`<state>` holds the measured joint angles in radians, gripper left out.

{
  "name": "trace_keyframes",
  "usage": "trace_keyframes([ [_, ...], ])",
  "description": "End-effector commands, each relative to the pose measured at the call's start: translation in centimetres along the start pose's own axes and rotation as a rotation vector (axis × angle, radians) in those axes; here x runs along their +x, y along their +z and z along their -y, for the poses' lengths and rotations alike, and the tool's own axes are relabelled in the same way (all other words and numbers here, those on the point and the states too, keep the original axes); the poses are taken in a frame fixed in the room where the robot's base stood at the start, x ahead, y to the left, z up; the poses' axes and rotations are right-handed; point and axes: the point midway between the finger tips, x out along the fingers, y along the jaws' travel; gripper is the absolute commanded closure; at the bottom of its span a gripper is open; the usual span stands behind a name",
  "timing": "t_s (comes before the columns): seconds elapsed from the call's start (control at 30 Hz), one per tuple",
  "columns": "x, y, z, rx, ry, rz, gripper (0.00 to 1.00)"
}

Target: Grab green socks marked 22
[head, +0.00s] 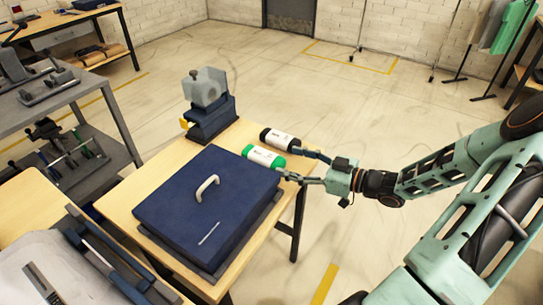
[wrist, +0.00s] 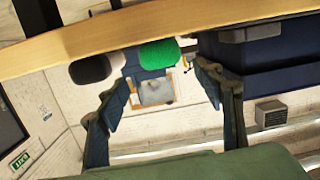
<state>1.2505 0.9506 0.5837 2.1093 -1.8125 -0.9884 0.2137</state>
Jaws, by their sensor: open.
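A rolled green bundle with a white printed band (head: 263,156) lies at the right edge of the wooden table; the print is too small to read. Its green end (wrist: 158,53) shows in the wrist view. A similar black bundle with a white band (head: 281,139) lies just behind it, and its dark end (wrist: 90,68) shows in the wrist view. My gripper (head: 293,165) is open and empty at the table's right edge, close to the bundles. In the wrist view my fingertips (wrist: 163,75) stand either side of the green end, with the black end left of them.
A dark blue case with a pale handle (head: 207,188) fills the table's front. A grey and blue device (head: 209,105) stands at the back corner. The wooden table (head: 155,172) edge is close to my gripper. Floor right of the table is clear.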

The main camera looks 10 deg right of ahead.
Motion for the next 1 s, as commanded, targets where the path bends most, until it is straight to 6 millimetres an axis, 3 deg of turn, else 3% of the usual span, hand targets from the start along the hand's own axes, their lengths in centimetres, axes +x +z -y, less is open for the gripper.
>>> trace_keyframes([
  [0.13,-0.1,1.0,1.1,0.047,0.004,-0.005,0.39],
  [0.4,4.0,1.0,1.1,0.049,0.004,-0.004,0.39],
  [1.0,9.9,0.5,0.8,0.047,0.007,-0.001,0.39],
])
